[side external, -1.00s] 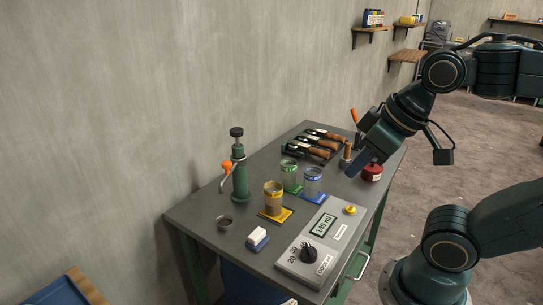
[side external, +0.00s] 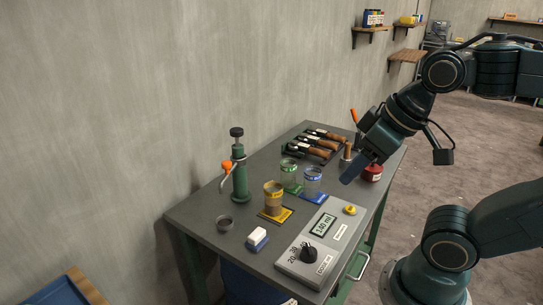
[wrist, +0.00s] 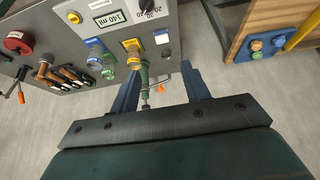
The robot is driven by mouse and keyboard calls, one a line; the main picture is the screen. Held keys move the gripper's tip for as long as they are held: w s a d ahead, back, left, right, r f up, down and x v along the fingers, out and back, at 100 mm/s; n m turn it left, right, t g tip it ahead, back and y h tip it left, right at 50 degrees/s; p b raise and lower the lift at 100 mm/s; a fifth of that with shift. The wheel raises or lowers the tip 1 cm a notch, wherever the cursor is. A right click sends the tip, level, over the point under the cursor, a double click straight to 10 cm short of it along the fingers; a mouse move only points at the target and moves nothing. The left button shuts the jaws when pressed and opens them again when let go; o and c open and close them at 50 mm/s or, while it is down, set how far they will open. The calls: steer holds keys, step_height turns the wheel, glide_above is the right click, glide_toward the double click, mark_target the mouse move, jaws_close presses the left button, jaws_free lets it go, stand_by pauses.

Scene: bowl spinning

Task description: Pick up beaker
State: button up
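Three clear beakers stand on the grey bench. The yellow-marked beaker (side external: 274,196) has brown contents and stands on a yellow-edged mat; it also shows in the wrist view (wrist: 133,53). The green-marked beaker (side external: 290,178) and the blue-marked beaker (side external: 312,182) stand behind it; they show in the wrist view as green (wrist: 108,60) and blue (wrist: 95,50). My gripper (side external: 347,178) hangs above the bench, right of the blue-marked beaker and apart from it. Its two blue fingers are spread with nothing between them in the wrist view (wrist: 159,82).
A green hand pump (side external: 239,178) with an orange-ended lever stands at the bench's left. A control box (side external: 318,247) reading 140 ml lies in front.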

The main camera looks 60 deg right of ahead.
steer(key=o, duration=0.6)
steer(key=shift+c, duration=0.2)
steer(key=shift+w, duration=0.1)
steer(key=n+g, duration=0.6)
steer(key=n, duration=1.2)
glide_above(273, 184)
steer(key=s+a, duration=0.2)
step_height(273, 184, down, 15)
steer(key=shift+w+f, duration=0.2)
steer(key=shift+f, duration=4)
